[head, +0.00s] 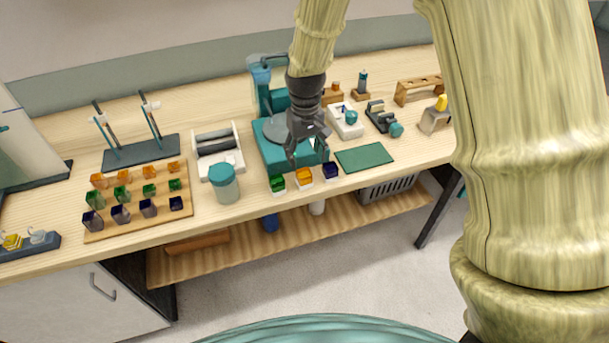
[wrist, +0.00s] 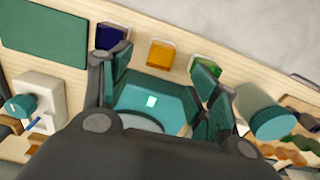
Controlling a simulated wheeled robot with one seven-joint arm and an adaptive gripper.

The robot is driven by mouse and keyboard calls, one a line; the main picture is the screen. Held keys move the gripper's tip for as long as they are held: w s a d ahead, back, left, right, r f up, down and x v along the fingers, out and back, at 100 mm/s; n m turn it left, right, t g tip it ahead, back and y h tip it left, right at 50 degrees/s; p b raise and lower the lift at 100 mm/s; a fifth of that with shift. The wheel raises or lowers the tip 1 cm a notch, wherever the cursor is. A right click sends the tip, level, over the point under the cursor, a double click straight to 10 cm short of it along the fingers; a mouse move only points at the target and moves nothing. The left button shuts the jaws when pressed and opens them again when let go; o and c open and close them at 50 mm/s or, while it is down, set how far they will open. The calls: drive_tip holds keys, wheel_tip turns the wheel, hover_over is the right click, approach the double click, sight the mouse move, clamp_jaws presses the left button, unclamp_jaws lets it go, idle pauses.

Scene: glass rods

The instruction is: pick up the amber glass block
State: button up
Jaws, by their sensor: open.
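The amber glass block (head: 304,176) sits on a small white base at the front edge of the table, between a green block (head: 277,183) and a dark blue block (head: 330,170). It also shows in the wrist view (wrist: 161,54), at the top middle, with nothing covering it. My gripper (head: 306,150) is above the teal machine, just behind the row of blocks in the head view. In the wrist view my gripper (wrist: 155,90) is open and empty, its fingers spread to either side. The amber block appears beyond the fingertips, apart from them.
The teal machine (head: 271,153) with its round plate stands behind the blocks. A teal-lidded jar (head: 223,184) is to the left, a green mat (head: 364,158) to the right. A wooden board (head: 97,235) with several coloured glass pieces lies further left. The table's front edge is close by.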

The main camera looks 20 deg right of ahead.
sight(304, 172)
drive_tip(key=f, duration=0.3)
drive_tip(key=shift+a+f+p, duration=0.15)
drive_tip(key=shift+a+p, duration=0.1)
drive_tip(key=shift+p, duration=0.1)
drive_tip(key=shift+d+f+p, duration=0.15)
drive_tip(key=shift+f+p, duration=1.2)
drive_tip(key=shift+f, duration=1.95)
drive_tip(key=c, duration=1.2)
